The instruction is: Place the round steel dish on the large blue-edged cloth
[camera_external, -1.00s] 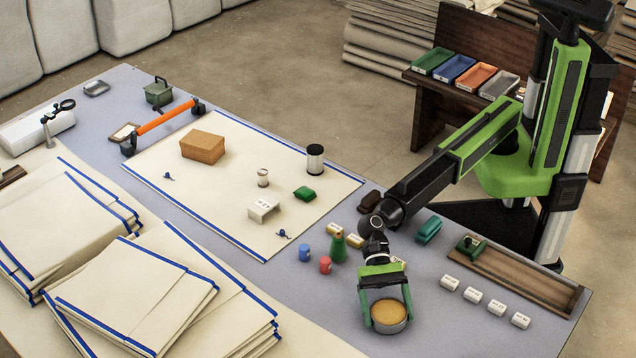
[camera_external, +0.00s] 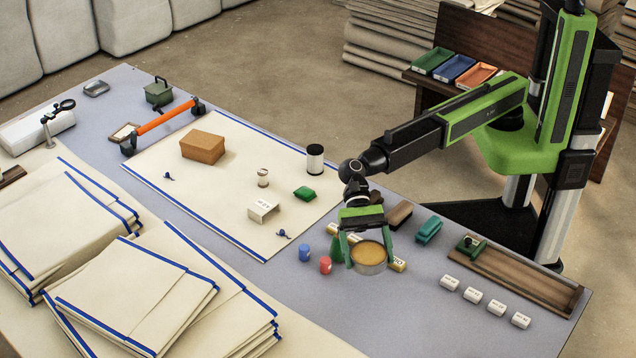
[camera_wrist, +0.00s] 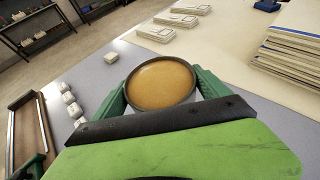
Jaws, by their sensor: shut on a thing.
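The round steel dish (camera_external: 370,266) has a tan, flat inside and a metal side. My gripper (camera_external: 367,254) is shut on it, with one green finger at each side, and appears to hold it above the grey table. The wrist view also shows the dish (camera_wrist: 160,84) between the green fingers of my gripper (camera_wrist: 160,88). The large blue-edged cloth (camera_external: 215,205) lies flat on the table, to the left of and beyond the dish. The dish is outside the cloth's edge in the picture.
Blue (camera_external: 305,253) and red (camera_external: 325,265) pieces stand near my gripper. Folded cloth stacks (camera_external: 135,295) fill the front left.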

